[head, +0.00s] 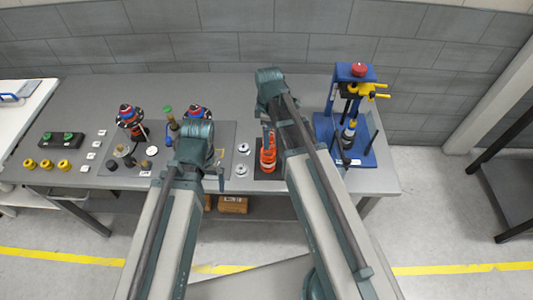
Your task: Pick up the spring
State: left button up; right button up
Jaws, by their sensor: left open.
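An orange-red ringed piece (268,158), which looks like the spring, stands upright on a dark plate right of the table's middle. My right arm passes close along its right side and may cover part of it. My left gripper (221,180) shows small and partly hidden beside my left forearm, near the table's front edge. It is open, with nothing seen in it, left of the orange-red piece and apart from it. My right gripper is hidden behind my right arm.
A blue press (355,110) with yellow handles and a red knob stands at the table's right end. Pale round parts (241,170) lie between my arms. Red-and-blue capped assemblies (128,115), yellow rings (46,164) and green-topped parts (68,136) stand left.

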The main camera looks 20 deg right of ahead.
aim_at(268, 157)
jog(key=shift+s, duration=0.15)
notch_tip(268, 157, down, 9)
jog(key=b, duration=0.8)
jog(key=shift+r+b, duration=0.2)
jog(key=shift+b, duration=0.15)
notch_tip(268, 157, down, 5)
jog(key=b, duration=0.5)
jog(key=shift+f, duration=0.2)
jog(key=shift+r, duration=0.1)
jog(key=shift+c, duration=0.4)
grip_shut()
